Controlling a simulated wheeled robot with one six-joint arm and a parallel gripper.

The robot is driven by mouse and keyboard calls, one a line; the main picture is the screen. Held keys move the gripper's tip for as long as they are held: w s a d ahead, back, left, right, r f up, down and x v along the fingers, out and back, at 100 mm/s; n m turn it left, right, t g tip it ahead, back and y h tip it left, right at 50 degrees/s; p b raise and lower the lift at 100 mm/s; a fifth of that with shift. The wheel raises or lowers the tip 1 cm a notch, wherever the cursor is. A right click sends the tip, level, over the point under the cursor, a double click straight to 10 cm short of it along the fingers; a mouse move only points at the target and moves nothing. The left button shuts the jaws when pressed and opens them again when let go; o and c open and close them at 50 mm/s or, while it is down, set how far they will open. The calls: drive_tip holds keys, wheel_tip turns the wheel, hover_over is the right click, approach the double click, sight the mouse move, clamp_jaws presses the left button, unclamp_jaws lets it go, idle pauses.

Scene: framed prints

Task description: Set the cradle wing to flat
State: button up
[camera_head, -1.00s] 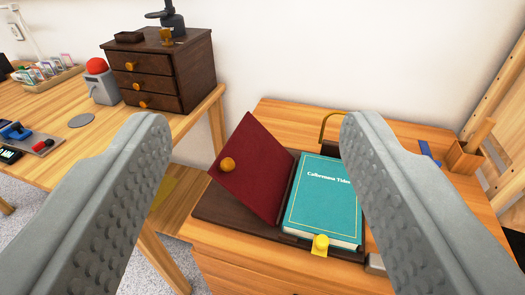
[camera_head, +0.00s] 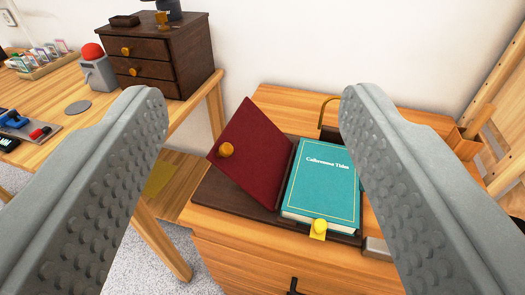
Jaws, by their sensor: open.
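The cradle wing (camera_head: 258,160) is a dark red panel with a round orange-brown knob (camera_head: 226,150). It stands tilted up on the left side of the dark brown cradle (camera_head: 228,197). A teal book (camera_head: 322,187) lies closed to the right of the wing, with a yellow knob and tab (camera_head: 319,229) at its front edge. My gripper (camera_head: 250,95) is open and empty. Its two fingers frame the wing and the book from left and right, and no finger touches the wing in this view. The right finger hides the cradle's right side.
The cradle sits on a wooden cabinet (camera_head: 255,268). A desk to the left holds a dark drawer chest (camera_head: 175,60) and a grey box with a red dome (camera_head: 97,70). A wooden holder (camera_head: 462,145) stands at the right. A white wall is behind.

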drive_tip(key=shift+c, duration=1.4)
drive_tip(key=n+g+y, duration=0.4)
drive_tip(key=n+g, duration=1)
drive_tip(key=g, duration=0.2)
hover_over(227, 147)
drive_tip(key=s+d, duration=0.2)
drive_tip(key=d, duration=0.5)
wheel_tip(227, 147, down, 6)
drive_tip(key=x, duration=1.7)
drive_tip(key=shift+s+a+f, duration=0.1)
drive_tip(key=shift+a+f, duration=0.15)
drive_tip(key=shift+a, duration=0.05)
clamp_jaws()
